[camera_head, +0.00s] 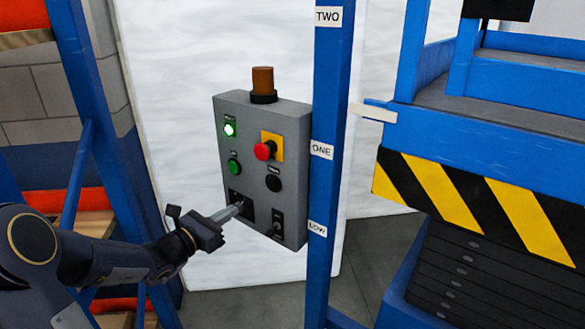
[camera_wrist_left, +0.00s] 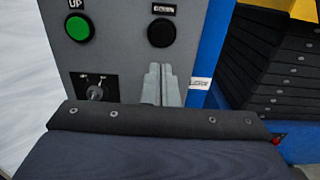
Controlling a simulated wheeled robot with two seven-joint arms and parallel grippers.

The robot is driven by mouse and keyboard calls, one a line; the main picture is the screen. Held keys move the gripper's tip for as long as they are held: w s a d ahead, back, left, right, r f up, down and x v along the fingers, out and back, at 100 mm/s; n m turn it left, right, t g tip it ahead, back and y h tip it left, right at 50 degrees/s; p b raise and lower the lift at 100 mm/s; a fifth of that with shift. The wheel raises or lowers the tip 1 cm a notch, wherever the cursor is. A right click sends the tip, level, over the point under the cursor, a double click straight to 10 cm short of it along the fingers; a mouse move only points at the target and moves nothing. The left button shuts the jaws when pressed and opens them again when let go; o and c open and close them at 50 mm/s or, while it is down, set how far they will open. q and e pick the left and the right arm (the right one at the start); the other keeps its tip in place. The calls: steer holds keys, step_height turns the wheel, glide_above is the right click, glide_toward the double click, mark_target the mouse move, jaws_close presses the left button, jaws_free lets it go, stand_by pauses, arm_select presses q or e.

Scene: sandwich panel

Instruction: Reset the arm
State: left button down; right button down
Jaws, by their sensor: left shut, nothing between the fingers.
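A grey control panel (camera_head: 258,170) hangs beside a blue post. It carries a lit green lamp (camera_head: 229,129), a red mushroom button (camera_head: 264,151) on a yellow plate, a green button (camera_head: 234,167) and a black button (camera_head: 273,184). Two black switch plates sit low on it. My left gripper (camera_head: 238,209) is shut and empty, its fingertips in front of the lower left switch plate in the head view. In the left wrist view the fingers (camera_wrist_left: 161,84) are together below the black button (camera_wrist_left: 161,33), to the right of a switch (camera_wrist_left: 95,93). Whether they touch the panel is unclear.
An orange beacon (camera_head: 263,82) tops the panel. The blue post (camera_head: 329,130) with labels TWO, ONE and LOW stands right of it. A blue lift platform with a striped edge (camera_head: 480,205) is farther right. Blue racking (camera_head: 92,110) stands at the left.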

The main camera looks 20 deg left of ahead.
arm_select(q)
steer(key=s+d+r+m+g+h, duration=0.35)
steer(key=s+d+m+g, duration=0.55)
steer(key=s+d+m, duration=0.8)
steer(key=s+a+f+m+g+y, duration=0.1)
steer(key=s+f+m+y, duration=0.2)
steer(key=s+m, duration=0.3)
steer(key=s+a+f+m+g+y, duration=0.1)
steer(key=s+a+f+m+y, duration=0.1)
steer(key=s+m, duration=0.5)
steer(key=shift+s+f+y, duration=0.25)
steer(key=shift+f+y, duration=0.4)
steer(key=shift+f, duration=0.25)
